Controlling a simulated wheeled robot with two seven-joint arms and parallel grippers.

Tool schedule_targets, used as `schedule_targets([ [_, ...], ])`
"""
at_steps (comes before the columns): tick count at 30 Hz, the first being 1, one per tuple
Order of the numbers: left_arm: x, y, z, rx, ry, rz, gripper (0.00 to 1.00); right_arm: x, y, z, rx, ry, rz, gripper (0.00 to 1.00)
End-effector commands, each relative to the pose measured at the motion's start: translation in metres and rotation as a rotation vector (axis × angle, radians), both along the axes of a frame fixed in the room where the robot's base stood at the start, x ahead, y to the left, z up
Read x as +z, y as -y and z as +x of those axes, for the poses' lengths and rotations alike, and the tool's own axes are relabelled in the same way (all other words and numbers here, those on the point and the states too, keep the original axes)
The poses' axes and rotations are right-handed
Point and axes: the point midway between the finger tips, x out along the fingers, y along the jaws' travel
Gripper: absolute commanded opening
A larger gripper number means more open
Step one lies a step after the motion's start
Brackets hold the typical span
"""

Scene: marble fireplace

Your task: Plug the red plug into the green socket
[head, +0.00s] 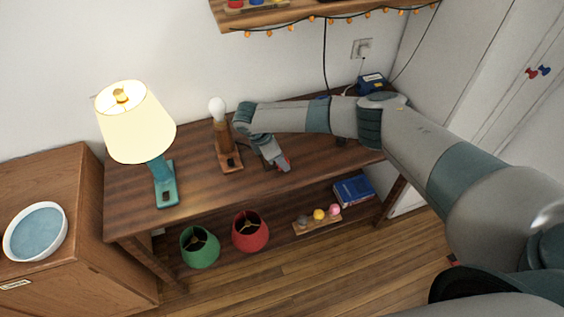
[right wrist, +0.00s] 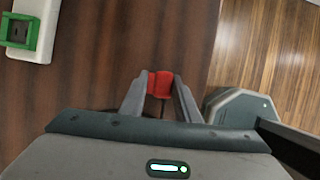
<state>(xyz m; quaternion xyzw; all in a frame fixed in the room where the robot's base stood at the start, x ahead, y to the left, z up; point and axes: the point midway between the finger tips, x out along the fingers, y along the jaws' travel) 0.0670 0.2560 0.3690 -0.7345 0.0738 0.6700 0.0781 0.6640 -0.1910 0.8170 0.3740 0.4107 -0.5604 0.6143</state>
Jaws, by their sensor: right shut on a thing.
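My right gripper (head: 281,163) is low over the wooden table (head: 195,178), near its front edge, in the head view. In the right wrist view its two fingers (right wrist: 160,88) are shut on the red plug (right wrist: 161,84). The green socket (right wrist: 18,32) sits on a white block at the upper left of the right wrist view. The plug and socket are clearly apart. I cannot make out the socket in the head view. My left gripper is not in view.
A lit lamp with a teal base (head: 164,188) and a bare-bulb wooden lamp (head: 226,150) stand left of my gripper. A blue box (head: 372,83) is at the back right. Green (head: 200,247) and red (head: 250,232) shades are below the tabletop.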

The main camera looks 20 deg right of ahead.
Motion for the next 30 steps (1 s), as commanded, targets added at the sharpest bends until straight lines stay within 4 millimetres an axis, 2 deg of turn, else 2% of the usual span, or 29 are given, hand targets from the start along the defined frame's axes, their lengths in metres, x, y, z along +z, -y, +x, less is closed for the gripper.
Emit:
schedule_targets([
  [11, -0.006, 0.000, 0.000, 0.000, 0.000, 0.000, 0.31, 0.011, 0.000, 0.001, -0.001, 0.001, 0.001, 0.09],
  [17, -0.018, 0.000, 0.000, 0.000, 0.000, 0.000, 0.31, 0.037, 0.000, 0.002, 0.002, 0.004, 0.002, 0.09],
  [30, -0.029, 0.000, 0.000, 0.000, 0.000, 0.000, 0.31, 0.073, 0.017, -0.055, 0.003, 0.001, 0.002, 0.09],
])
